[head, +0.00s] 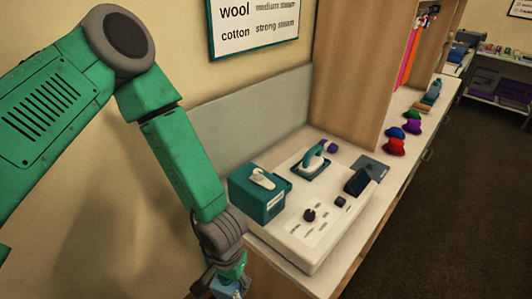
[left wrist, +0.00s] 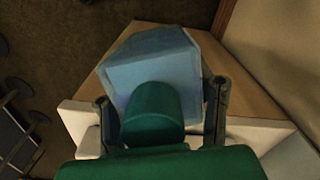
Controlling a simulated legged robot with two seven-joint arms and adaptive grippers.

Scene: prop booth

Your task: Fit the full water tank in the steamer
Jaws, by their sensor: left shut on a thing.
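The steamer (head: 290,235) is a white box with knobs and small labels on the counter in the head view. A teal block (head: 252,203) with a white lever stands at its left end, and a teal iron (head: 314,160) rests at the back. My left gripper (head: 229,281) is at the bottom edge, in front of and lower left of the steamer. It is shut on the water tank, a translucent blue box with a green neck, which shows in the left wrist view (left wrist: 155,65). Its fingers sit either side of the neck. The water level is unclear. My right gripper is out of view.
A grey flat pad (head: 373,168) lies behind the steamer's right end. Red, purple and blue caps (head: 394,146) sit farther along the counter, beside a wooden cabinet (head: 350,75). A grey splashboard (head: 240,112) runs behind the steamer. Dark floor (head: 450,220) lies right of the counter.

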